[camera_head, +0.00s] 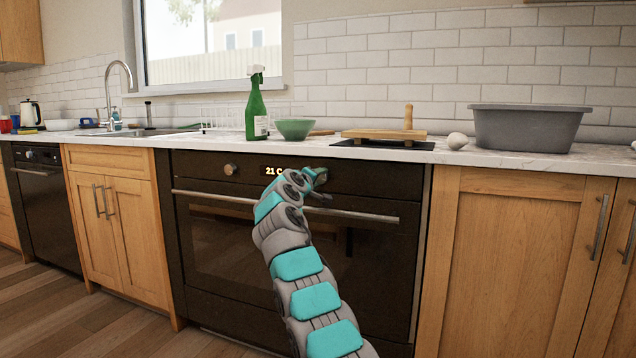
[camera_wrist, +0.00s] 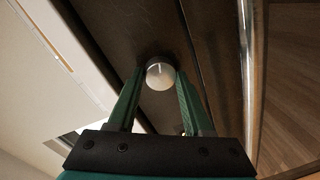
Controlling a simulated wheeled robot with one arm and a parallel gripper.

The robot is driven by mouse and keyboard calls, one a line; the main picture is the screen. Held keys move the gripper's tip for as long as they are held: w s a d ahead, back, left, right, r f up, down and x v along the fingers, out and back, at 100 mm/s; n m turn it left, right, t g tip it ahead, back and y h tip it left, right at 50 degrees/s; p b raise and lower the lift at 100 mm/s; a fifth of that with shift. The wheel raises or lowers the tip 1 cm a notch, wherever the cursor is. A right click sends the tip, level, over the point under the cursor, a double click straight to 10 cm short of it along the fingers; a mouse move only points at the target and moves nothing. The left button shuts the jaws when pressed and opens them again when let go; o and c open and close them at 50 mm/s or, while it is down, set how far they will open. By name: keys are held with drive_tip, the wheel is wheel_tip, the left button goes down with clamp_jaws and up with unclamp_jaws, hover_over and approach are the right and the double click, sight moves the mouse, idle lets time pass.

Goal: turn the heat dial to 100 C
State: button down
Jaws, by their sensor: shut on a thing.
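The heat dial (camera_wrist: 160,75) is a round, pale-faced knob with a thin mark near its upper edge, on the dark oven panel in the wrist view. My gripper (camera_wrist: 160,82) has its green fingers on either side of the dial, shut on it. In the head view my gripper (camera_head: 320,178) is at the right part of the oven's control panel and hides that dial.
Another knob (camera_head: 231,169) sits left of the display. The oven handle (camera_head: 350,214) runs across below my gripper. The worktop above holds a green spray bottle (camera_head: 257,108), a green bowl (camera_head: 295,129), a wooden board (camera_head: 384,135) and a grey tub (camera_head: 527,127).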

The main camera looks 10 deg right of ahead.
drive_tip(key=shift+d+f+m, duration=0.15)
drive_tip(key=shift+m, duration=0.45)
drive_tip(key=shift+c, duration=1.6)
unclamp_jaws()
drive_tip(key=shift+s+a+b, duration=0.35)
drive_tip(key=shift+s+b, duration=0.2)
drive_tip(key=shift+b, duration=0.2)
drive_tip(key=b+v, duration=0.2)
drive_tip(key=v, duration=0.4)
drive_tip(key=shift+s, duration=0.3)
drive_tip(key=shift+a, duration=0.15)
